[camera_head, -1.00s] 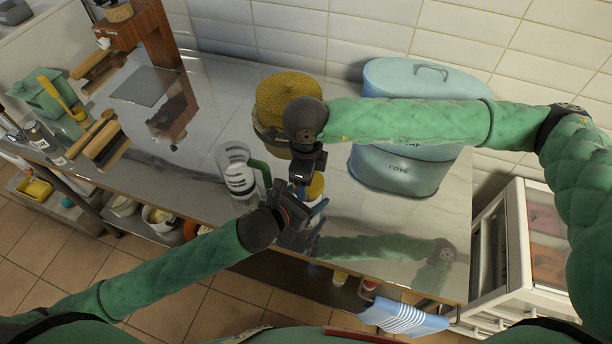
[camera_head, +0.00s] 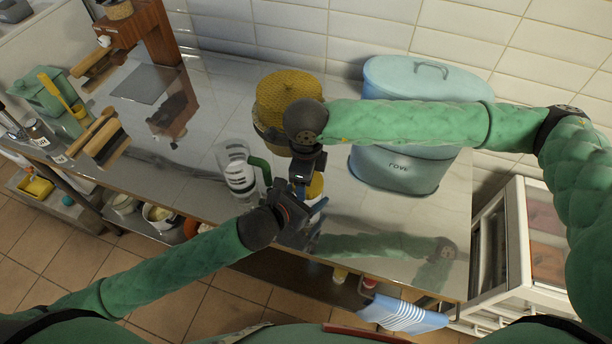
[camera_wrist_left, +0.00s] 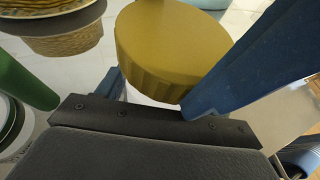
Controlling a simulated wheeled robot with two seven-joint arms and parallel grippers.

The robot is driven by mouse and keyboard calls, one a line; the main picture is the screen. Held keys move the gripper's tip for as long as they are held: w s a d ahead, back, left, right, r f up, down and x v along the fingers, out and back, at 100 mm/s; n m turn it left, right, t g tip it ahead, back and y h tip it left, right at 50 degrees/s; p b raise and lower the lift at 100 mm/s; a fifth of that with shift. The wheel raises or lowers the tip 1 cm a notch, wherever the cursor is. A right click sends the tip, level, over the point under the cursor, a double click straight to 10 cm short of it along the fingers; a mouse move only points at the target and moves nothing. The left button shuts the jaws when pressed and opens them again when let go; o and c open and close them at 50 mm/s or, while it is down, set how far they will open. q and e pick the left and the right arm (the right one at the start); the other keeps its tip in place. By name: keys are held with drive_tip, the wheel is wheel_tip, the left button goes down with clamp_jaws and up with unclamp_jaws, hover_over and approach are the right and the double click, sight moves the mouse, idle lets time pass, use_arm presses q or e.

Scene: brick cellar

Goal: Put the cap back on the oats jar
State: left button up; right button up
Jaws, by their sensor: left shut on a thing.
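A round mustard-yellow cap (camera_wrist_left: 172,45) fills the middle of the left wrist view, between the blue fingers of my left gripper (camera_wrist_left: 150,100). A pale strip shows beneath it, apparently the jar body. In the head view the cap (camera_head: 316,186) is partly covered by the grippers. My left gripper (camera_head: 312,222) comes in from the lower left and is shut on the oats jar, mostly hidden. I cannot tell whether the cap is fully seated. My right gripper (camera_head: 300,190) points down just left of the cap; its fingertips are too hidden to judge.
A glass press (camera_head: 238,170) with a green handle stands close to the left of my grippers. A woven yellow-lidded basket (camera_head: 285,92) and a blue bread bin (camera_head: 400,172) stand behind. The counter's front edge is near; bare counter (camera_head: 215,110) lies at the left.

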use_arm(q)
drive_tip(key=shift+w+d+r, duration=0.1)
drive_tip(key=shift+d+r, duration=0.05)
drive_tip(key=shift+r, duration=0.4)
use_arm(e)
drive_tip(key=shift+s+d+f, duration=0.1)
drive_tip(key=shift+f, duration=0.35)
use_arm(q)
drive_tip(key=shift+w, duration=0.15)
use_arm(e)
drive_tip(key=shift+r, duration=0.4)
use_arm(q)
drive_tip(key=shift+f, duration=0.1)
use_arm(e)
drive_tip(key=shift+s+r, duration=0.2)
drive_tip(key=shift+r, duration=0.15)
use_arm(q)
drive_tip(key=shift+f, duration=0.2)
use_arm(e)
drive_tip(key=shift+w+r, duration=0.15)
drive_tip(key=shift+w, duration=0.05)
drive_tip(key=shift+w+f, duration=0.25)
drive_tip(key=shift+f, duration=0.1)
use_arm(q)
drive_tip(key=shift+s+r, duration=0.2)
use_arm(e)
drive_tip(key=shift+w+f, duration=0.15)
drive_tip(key=shift+f, duration=0.05)
idle(0.4)
drive_tip(key=shift+r, duration=0.1)
